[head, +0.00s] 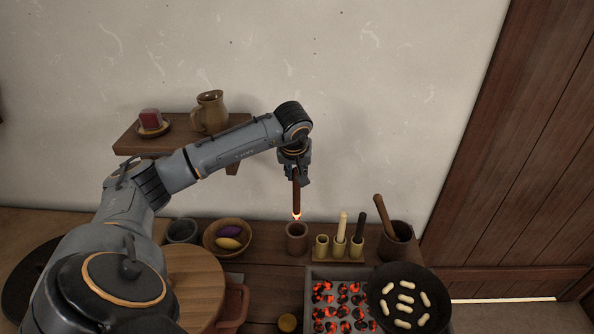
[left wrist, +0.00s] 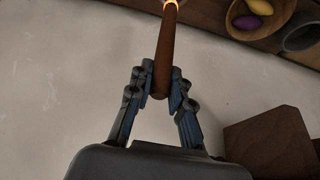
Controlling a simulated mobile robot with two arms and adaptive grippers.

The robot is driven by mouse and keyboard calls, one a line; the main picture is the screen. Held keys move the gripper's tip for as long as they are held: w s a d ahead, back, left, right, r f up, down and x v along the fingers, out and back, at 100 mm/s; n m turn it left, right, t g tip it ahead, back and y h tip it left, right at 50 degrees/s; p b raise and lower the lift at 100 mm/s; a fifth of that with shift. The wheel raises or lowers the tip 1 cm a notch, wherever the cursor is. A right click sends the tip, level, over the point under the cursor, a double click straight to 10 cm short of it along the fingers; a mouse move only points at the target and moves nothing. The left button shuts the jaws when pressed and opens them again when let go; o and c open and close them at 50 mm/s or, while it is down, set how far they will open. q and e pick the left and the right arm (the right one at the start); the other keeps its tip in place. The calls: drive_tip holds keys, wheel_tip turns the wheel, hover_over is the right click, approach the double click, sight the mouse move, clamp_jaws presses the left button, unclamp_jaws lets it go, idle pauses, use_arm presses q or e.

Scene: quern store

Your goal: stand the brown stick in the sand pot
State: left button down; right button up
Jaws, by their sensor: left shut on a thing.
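My left gripper (head: 297,177) is shut on the brown stick (head: 296,198), which hangs upright with a small flame or glow at its lower end. The stick also shows in the left wrist view (left wrist: 164,48), between the fingers of my left gripper (left wrist: 160,88), its glowing end at the top edge. A small reddish-brown pot (head: 297,239) stands on the counter directly below the stick; the glowing tip is just above its mouth or in front of it, I cannot tell exactly. Its contents are not clear, so I cannot confirm sand. My right gripper is not in view.
Right of the pot, a holder (head: 340,259) has small cups with a cream stick (head: 342,226) and a dark stick (head: 360,226). Beyond are a mortar (head: 397,248), glowing coals (head: 340,300) and a pan (head: 409,325). A bowl (head: 211,248) stands left; a shelf (head: 128,143) is above.

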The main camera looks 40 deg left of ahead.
sight(296, 199)
use_arm(q)
drive_tip(key=shift+w+f+b, duration=0.1)
drive_tip(key=shift+f+b, duration=3.8)
drive_tip(key=shift+f, duration=1.85)
drive_tip(key=c, duration=1.1)
unclamp_jaws()
drive_tip(key=shift+c, duration=0.2)
drive_tip(key=shift+r, duration=0.25)
drive_tip(key=v, duration=1.1)
drive_tip(key=shift+s+r, duration=0.2)
drive_tip(key=shift+r, duration=0.05)
